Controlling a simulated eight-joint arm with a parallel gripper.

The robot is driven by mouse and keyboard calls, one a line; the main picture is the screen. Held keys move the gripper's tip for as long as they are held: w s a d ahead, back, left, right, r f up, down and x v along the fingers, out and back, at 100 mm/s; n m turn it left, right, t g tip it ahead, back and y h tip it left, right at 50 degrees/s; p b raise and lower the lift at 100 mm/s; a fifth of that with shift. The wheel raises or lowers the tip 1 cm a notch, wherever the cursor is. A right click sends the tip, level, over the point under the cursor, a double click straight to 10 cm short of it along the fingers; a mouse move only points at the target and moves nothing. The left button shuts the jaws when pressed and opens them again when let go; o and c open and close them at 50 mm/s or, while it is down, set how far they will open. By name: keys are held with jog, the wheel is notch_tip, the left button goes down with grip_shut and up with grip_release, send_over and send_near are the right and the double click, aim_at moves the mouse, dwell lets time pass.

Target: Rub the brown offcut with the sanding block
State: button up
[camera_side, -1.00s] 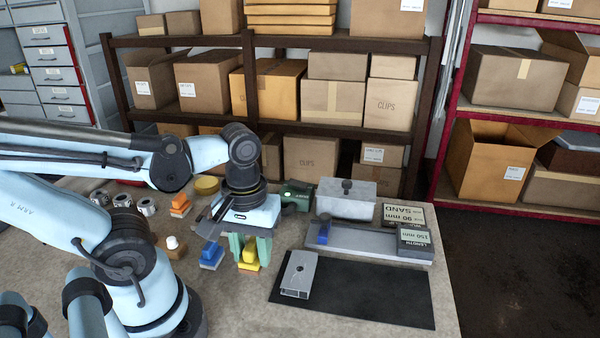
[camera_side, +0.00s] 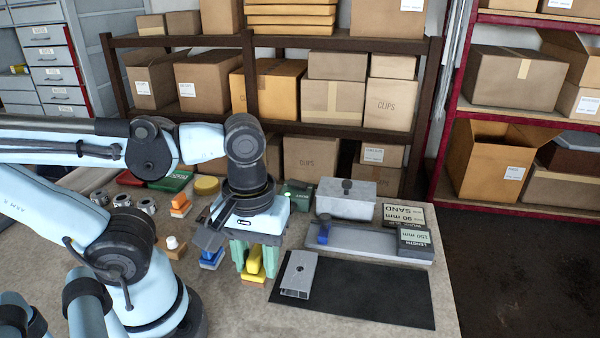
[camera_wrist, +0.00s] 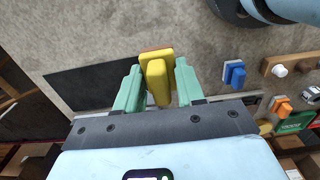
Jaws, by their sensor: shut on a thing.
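My gripper (camera_side: 255,258) has pale green fingers closed on a yellow sanding block (camera_side: 254,263) with an orange-red underside. The wrist view shows the block (camera_wrist: 158,80) between the fingers; I cannot tell whether its underside touches the bench.
A blue block (camera_side: 211,258) and an orange block (camera_side: 180,206) stand left of my gripper. The mat's right part is clear. Shelves with cartons stand behind the bench.

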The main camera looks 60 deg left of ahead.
jog(key=shift+c, duration=0.8)
jog(key=shift+w+a, duration=0.2)
jog(key=shift+w, duration=0.05)
jog(key=w+a+n, duration=0.3)
jog(key=a+n, duration=0.2)
jog(key=a, duration=0.7)
jog(key=w+a+n, duration=0.4)
jog(key=a, duration=0.8)
jog(key=shift+s+d+f, duration=0.1)
jog(key=shift+d+f, duration=0.05)
jog(key=shift+f, duration=1.15)
jog(key=shift+s+d+f, duration=0.1)
jog(key=shift+f, duration=1.2)
notch_tip(320, 180, down, 2)
jog(key=shift+f, duration=0.1)
jog(key=shift+s+a, duration=0.55)
jog(key=shift+c, duration=0.5)
jog(key=shift+s+a+f, duration=0.1)
jog(key=shift+s+a, duration=0.4)
jog(key=shift+a, duration=0.05)
jog(key=shift+c, duration=0.4)
jog(key=shift+s+a, duration=1.55)
jog(key=shift+s, duration=0.05)
jog(key=shift+w+d, duration=0.55)
jog(key=shift+w, duration=0.05)
jog(key=shift+w+d, duration=2.15)
jog(key=shift+s+r, duration=0.1)
jog(key=shift+r, duration=4.1)
